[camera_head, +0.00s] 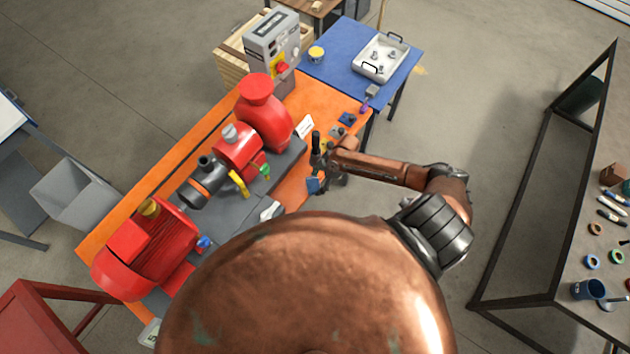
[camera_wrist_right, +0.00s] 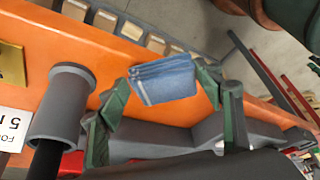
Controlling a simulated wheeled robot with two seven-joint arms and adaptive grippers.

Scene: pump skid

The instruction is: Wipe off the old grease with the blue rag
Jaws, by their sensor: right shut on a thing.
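My right gripper (camera_head: 318,176) reaches in over the orange skid (camera_head: 345,98), at its right edge beside the pump. In the right wrist view its green fingers (camera_wrist_right: 163,88) are closed on the folded blue rag (camera_wrist_right: 165,79), which sits between the tips. The rag also shows as a small blue patch (camera_head: 313,186) below the gripper in the head view. It looks held just over the orange surface; I cannot tell whether it touches. I cannot make out old grease in either view. My left gripper is not in view.
A red pump (camera_head: 264,124) and a red motor (camera_head: 145,252) stand on the skid. A grey cylinder (camera_wrist_right: 62,105) is close to the fingers. A grey control box (camera_head: 272,40) and a blue table (camera_head: 340,40) with a white tray (camera_head: 381,57) lie beyond.

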